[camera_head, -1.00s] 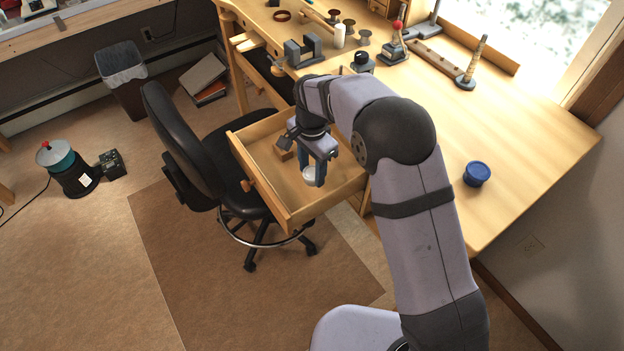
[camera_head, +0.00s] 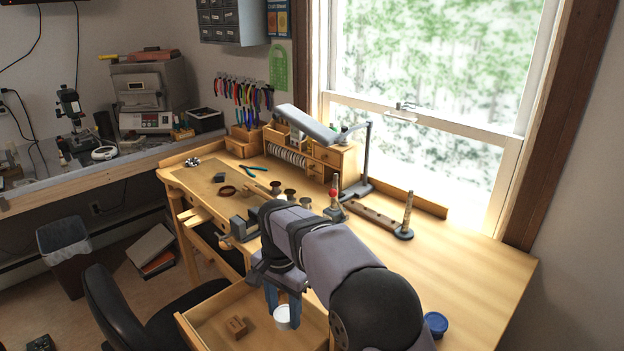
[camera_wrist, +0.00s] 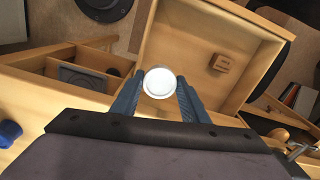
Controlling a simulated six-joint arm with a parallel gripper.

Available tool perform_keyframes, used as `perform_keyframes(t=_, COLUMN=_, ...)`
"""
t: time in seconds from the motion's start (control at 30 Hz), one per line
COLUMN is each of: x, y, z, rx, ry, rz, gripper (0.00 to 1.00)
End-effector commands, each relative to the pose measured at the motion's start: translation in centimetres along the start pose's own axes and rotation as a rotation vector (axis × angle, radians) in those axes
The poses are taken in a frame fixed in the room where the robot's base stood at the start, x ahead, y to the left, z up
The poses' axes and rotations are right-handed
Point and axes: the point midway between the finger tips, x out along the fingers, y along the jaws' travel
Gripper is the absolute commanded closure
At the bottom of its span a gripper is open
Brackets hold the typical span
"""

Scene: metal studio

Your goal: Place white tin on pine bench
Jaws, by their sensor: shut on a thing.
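The white tin (camera_head: 283,317) is held between the blue fingers of my gripper (camera_head: 284,306), over the open drawer (camera_head: 206,322). In the wrist view the tin's round white lid (camera_wrist: 159,82) faces the camera, with my gripper (camera_wrist: 160,90) shut on its sides. Whether the tin touches the drawer floor I cannot tell. The pine bench (camera_head: 458,262) stretches behind and to the right of the drawer, its top well above it.
A small wooden block (camera_head: 236,327) lies in the drawer. A blue tub (camera_head: 435,324) stands on the bench at the right. A lamp (camera_head: 307,125), a spindle rack (camera_head: 380,219) and small tools crowd the back and left. The right part of the bench top is largely clear.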

Motion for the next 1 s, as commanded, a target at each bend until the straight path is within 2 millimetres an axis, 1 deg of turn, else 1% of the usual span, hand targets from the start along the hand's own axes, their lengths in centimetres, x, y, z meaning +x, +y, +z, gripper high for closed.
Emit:
perform_keyframes(t=0.03, x=-2.0, y=1.3, z=-1.2, rx=-0.020, ry=0.003, rz=-0.004, gripper=0.82)
perform_keyframes(t=0.17, x=-5.7, y=5.1, z=-3.6, rx=-0.105, ry=0.004, rz=-0.004, gripper=0.82)
perform_keyframes(t=0.2, x=-6.4, y=6.5, z=-4.2, rx=-0.135, ry=0.003, rz=-0.002, gripper=0.82)
perform_keyframes(t=0.27, x=-6.9, y=8.8, z=-4.7, rx=-0.192, ry=0.002, rz=-0.001, gripper=0.82)
perform_keyframes(t=0.3, x=-7.4, y=10.3, z=-5.0, rx=-0.230, ry=0.002, rz=0.000, gripper=0.82)
perform_keyframes(t=0.4, x=-8.6, y=14.0, z=-5.5, rx=-0.326, ry=0.004, rz=-0.001, gripper=0.82)
perform_keyframes(t=0.5, x=-9.5, y=17.1, z=-5.7, rx=-0.415, ry=0.005, rz=-0.001, gripper=0.82)
perform_keyframes(t=0.6, x=-10.2, y=19.6, z=-5.5, rx=-0.490, ry=0.005, rz=-0.001, gripper=0.82)
perform_keyframes(t=0.7, x=-10.7, y=21.3, z=-5.3, rx=-0.547, ry=0.005, rz=-0.001, gripper=0.82)
perform_keyframes(t=0.8, x=-11.0, y=22.4, z=-5.1, rx=-0.586, ry=0.004, rz=0.000, gripper=0.82)
perform_keyframes(t=1.0, x=-11.2, y=23.2, z=-4.9, rx=-0.615, ry=0.003, rz=0.000, gripper=0.82)
